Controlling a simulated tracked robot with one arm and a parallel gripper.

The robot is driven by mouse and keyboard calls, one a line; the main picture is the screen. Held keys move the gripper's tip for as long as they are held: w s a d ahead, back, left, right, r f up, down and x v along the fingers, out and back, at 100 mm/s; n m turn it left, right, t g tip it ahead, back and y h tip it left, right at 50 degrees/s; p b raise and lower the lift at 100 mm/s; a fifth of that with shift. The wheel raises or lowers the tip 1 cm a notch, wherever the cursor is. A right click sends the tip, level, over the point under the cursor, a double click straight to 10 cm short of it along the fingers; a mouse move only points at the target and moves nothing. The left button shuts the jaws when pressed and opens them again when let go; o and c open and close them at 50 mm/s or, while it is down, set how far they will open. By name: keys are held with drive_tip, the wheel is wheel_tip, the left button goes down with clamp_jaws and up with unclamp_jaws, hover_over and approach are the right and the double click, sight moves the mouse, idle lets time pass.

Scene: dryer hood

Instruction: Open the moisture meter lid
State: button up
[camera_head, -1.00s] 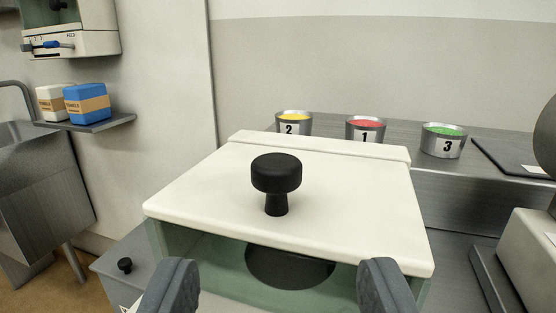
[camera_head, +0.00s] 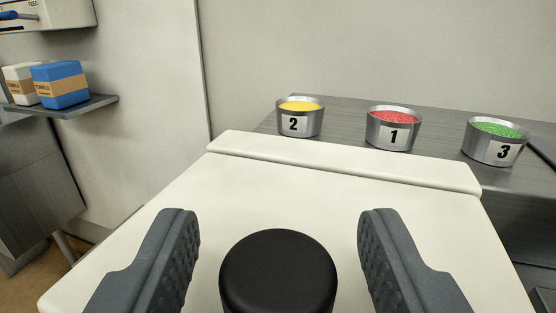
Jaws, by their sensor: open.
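The moisture meter lid (camera_head: 330,180) is a flat cream-white panel, and it lies shut. A raised strip runs along its back edge. A round black knob (camera_head: 278,270) stands on the lid at the bottom middle of the view. My gripper (camera_head: 279,222) is open, with one grey ridged finger on each side of the knob in the picture. Gaps show between both fingers and the knob. The knob's stem and the lid's front edge are out of view.
Metal cups numbered 2 (camera_head: 300,118), 1 (camera_head: 393,128) and 3 (camera_head: 495,142) stand on a grey counter (camera_head: 350,108) behind the lid. They hold yellow, red and green material. A blue pack (camera_head: 60,84) and a white pack (camera_head: 22,84) sit on a wall shelf (camera_head: 75,106) at left.

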drive_tip(key=shift+w, duration=1.3)
clamp_jaws()
drive_tip(key=shift+a, duration=0.2)
drive_tip(key=shift+d+r, duration=0.1)
